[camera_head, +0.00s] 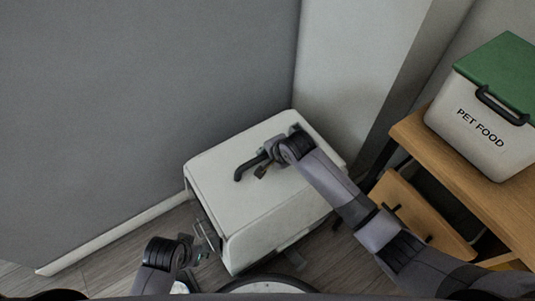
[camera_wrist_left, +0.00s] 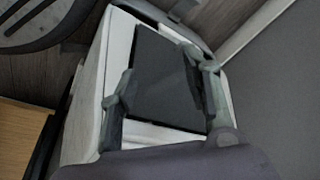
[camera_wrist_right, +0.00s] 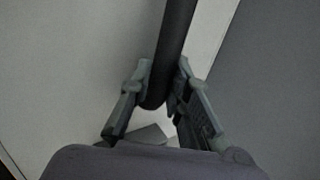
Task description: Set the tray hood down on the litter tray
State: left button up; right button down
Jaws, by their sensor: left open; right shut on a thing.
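The tray hood (camera_head: 225,160) is a white box with a dark bar handle (camera_head: 242,172) on top, standing by the grey wall's corner. My right gripper (camera_head: 268,163) is shut on the handle; the right wrist view shows the handle (camera_wrist_right: 174,45) between its fingers (camera_wrist_right: 160,105). My left gripper (camera_head: 203,246) is open at the hood's front left side. In the left wrist view its spread fingers (camera_wrist_left: 165,80) are before the dark front panel (camera_wrist_left: 165,85). The litter tray is mostly hidden beneath the hood; I cannot tell whether the two touch.
A wooden table (camera_head: 450,145) at the right carries a white pet food bin (camera_head: 470,115) with a green lid (camera_head: 500,65). A wooden lower shelf (camera_head: 410,210) is under it. Walls close in behind the hood. Some wooden floor (camera_head: 110,265) is clear at the lower left.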

jog(key=shift+w+f+b, duration=0.1)
jog(key=shift+f+b, duration=0.15)
jog(key=shift+b, duration=0.2)
pick_arm(q)
notch_tip(320, 180, up, 6)
jog(key=shift+s, duration=0.15)
pick_arm(e)
jog(key=shift+f, duration=0.95)
jog(key=shift+a, duration=0.1)
pick_arm(q)
jog(key=shift+f, duration=0.6)
pick_arm(e)
jog(key=shift+a, duration=0.1)
pick_arm(q)
jog(key=shift+f, duration=0.3)
pick_arm(e)
jog(key=shift+r, duration=0.1)
pick_arm(q)
jog(key=shift+w+f, duration=0.2)
pick_arm(e)
jog(key=shift+a, duration=0.1)
pick_arm(q)
jog(key=shift+f, duration=0.1)
